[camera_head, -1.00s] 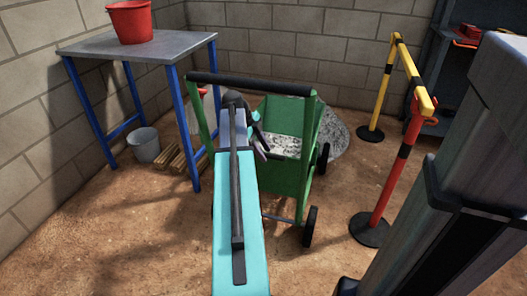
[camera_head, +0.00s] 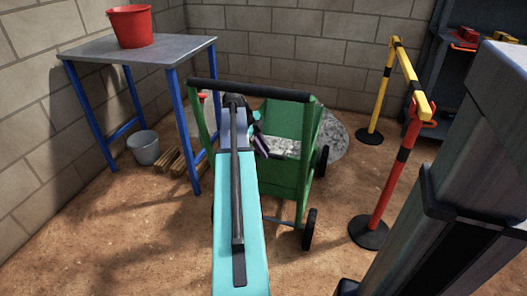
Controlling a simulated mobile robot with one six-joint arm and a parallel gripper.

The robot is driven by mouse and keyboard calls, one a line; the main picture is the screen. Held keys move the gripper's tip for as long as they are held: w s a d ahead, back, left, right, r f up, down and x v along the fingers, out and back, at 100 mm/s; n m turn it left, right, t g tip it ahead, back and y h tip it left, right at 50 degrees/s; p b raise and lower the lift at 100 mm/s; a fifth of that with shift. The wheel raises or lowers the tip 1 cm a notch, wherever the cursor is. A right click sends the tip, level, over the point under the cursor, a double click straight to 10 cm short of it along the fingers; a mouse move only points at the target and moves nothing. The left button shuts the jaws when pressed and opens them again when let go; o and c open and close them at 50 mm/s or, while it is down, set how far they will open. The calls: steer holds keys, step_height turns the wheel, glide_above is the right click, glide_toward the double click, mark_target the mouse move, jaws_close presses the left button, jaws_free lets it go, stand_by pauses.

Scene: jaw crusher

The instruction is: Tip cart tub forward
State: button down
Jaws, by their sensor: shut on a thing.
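A green cart stands in the middle of the view, with a black handle bar (camera_head: 250,90) across its top and black wheels at the right. Its green tub (camera_head: 285,175) holds grey gravel (camera_head: 284,148). A grey gravel heap (camera_head: 331,138) lies on the ground behind it. My gripper (camera_head: 262,142) is at the tub's left side, mostly hidden by the arm. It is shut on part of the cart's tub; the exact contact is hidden.
A blue-legged table (camera_head: 140,47) with a red bucket (camera_head: 130,26) stands at the left. A metal bucket (camera_head: 144,148) and wooden pieces (camera_head: 180,162) lie by it. A yellow and red barrier (camera_head: 388,180) stands at the right. Bare ground lies at the front left.

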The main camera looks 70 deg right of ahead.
steer(key=d+r+p, duration=0.1)
steer(key=d+r, duration=0.1)
steer(key=r, duration=0.1)
steer(key=shift+w+d, duration=0.1)
steer(key=shift+d, duration=0.1)
steer(key=c, duration=1.6)
jaws_free()
steer(key=shift+c, duration=0.2)
steer(key=shift+a, duration=0.2)
